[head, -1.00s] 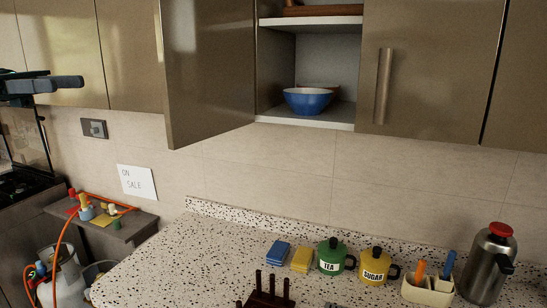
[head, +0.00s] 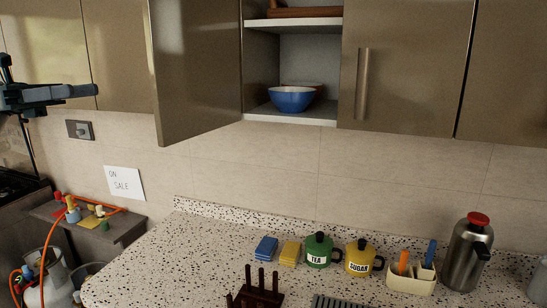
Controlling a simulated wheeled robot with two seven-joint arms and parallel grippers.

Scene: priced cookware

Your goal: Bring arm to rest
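My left gripper (head: 82,91) is at the far left, raised in front of the upper cabinets and pointing right. I see it side-on, so the gap between its fingers does not show. Nothing is visible in it. My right gripper is out of view. A blue bowl (head: 291,99) sits on the lower shelf (head: 290,118) of the open cabinet, with a reddish-brown dish partly hidden behind it. The gripper is well apart from the bowl and shelf.
The open cabinet door (head: 199,75) stands out between gripper and bowl. The speckled counter (head: 180,255) holds sponges, a green tea pot (head: 318,251), a yellow sugar pot (head: 359,258), a utensil holder (head: 411,280) and a steel flask (head: 467,255). Its left part is clear.

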